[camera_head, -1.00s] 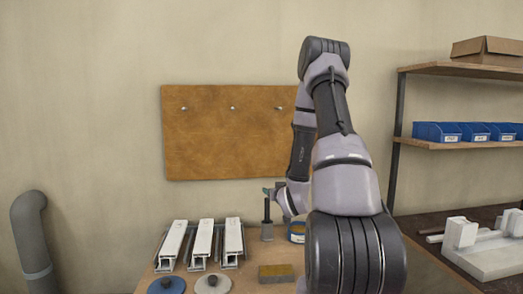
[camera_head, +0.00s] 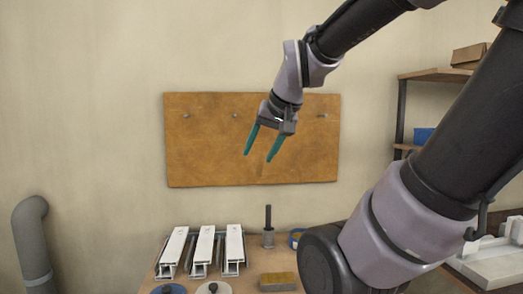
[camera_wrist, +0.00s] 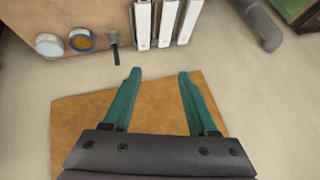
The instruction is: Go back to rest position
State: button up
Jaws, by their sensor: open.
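My gripper (camera_head: 260,156) is raised in front of the brown pegboard on the wall, above the bench, with its two green fingers apart and nothing between them. In the wrist view my gripper (camera_wrist: 157,76) also shows open and empty, with the brown board behind the fingers. My arm reaches in from the right of the head view and hides part of the bench and shelf.
The bench (camera_head: 150,284) bears several white profiles (camera_head: 204,248), a dark-handled tool (camera_head: 268,230), a yellowish block (camera_head: 277,281) and round discs (camera_head: 213,288). The brown board (camera_head: 200,140) hangs behind. A grey pipe (camera_head: 32,243) stands left. A shelf (camera_head: 420,75) stands right.

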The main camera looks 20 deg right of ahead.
jog(key=shift+s+a+r+y, duration=0.1)
jog(key=shift+s+a, duration=0.1)
jog(key=shift+s, duration=0.4)
jog(key=shift+s+a+r+y, duration=0.1)
jog(key=shift+s+a, duration=0.15)
jog(key=shift+s, duration=0.3)
jog(key=shift+s+a+r+y, duration=0.1)
jog(key=shift+s+a, duration=0.1)
jog(key=shift+s, duration=0.4)
